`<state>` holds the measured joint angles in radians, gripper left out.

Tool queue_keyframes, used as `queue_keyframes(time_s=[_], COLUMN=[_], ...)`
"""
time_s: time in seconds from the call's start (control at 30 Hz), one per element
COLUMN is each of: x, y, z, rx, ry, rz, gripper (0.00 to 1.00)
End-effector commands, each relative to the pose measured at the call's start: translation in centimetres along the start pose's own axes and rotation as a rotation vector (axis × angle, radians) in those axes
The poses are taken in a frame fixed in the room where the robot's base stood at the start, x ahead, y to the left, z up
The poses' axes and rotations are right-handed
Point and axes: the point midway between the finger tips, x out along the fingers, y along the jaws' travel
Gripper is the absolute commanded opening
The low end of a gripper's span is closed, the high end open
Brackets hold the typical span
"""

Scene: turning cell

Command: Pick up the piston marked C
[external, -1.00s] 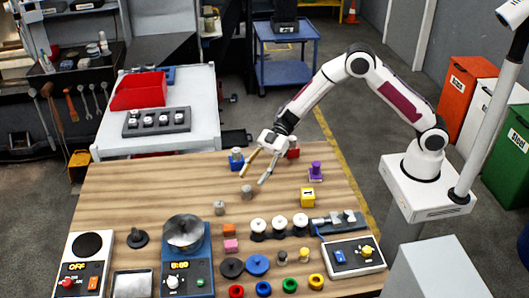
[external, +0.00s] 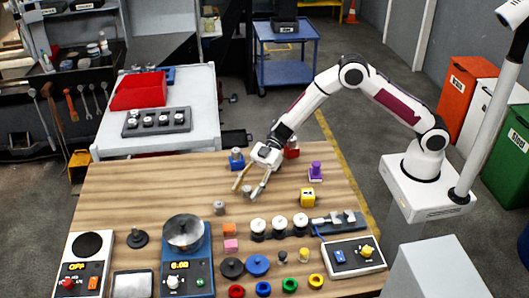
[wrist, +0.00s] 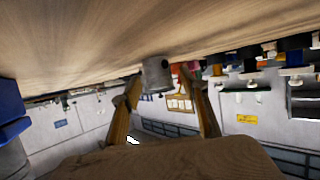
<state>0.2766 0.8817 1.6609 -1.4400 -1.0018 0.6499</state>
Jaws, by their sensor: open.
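A grey metal piston (external: 246,190) stands on the wooden table between the fingertips of my gripper (external: 245,194). In the wrist view the piston (wrist: 157,75) shows between the two tan fingers (wrist: 162,92), closer to the left finger, with a gap to the right one. The gripper is open and holds nothing. A second grey piston (external: 219,208) stands a little left and nearer the front. Another grey cylinder sits on a blue block (external: 237,160) behind the gripper. No letter C is readable on any of them.
A red block (external: 291,150) stands behind my gripper, a purple piece (external: 315,171) and a yellow block (external: 307,198) to its right. White-topped pieces (external: 279,224), a scale (external: 186,255) and coloured rings fill the front.

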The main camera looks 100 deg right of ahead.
Motion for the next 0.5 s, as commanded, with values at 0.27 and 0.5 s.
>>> queue_keyframes(time_s=[0.27, 0.5], x=[-0.04, -0.04], y=[0.01, 0.01], z=[-0.01, -0.02], rx=[0.000, 0.000], ry=[0.000, 0.000], rz=[0.000, 0.000], gripper=[0.44, 0.00])
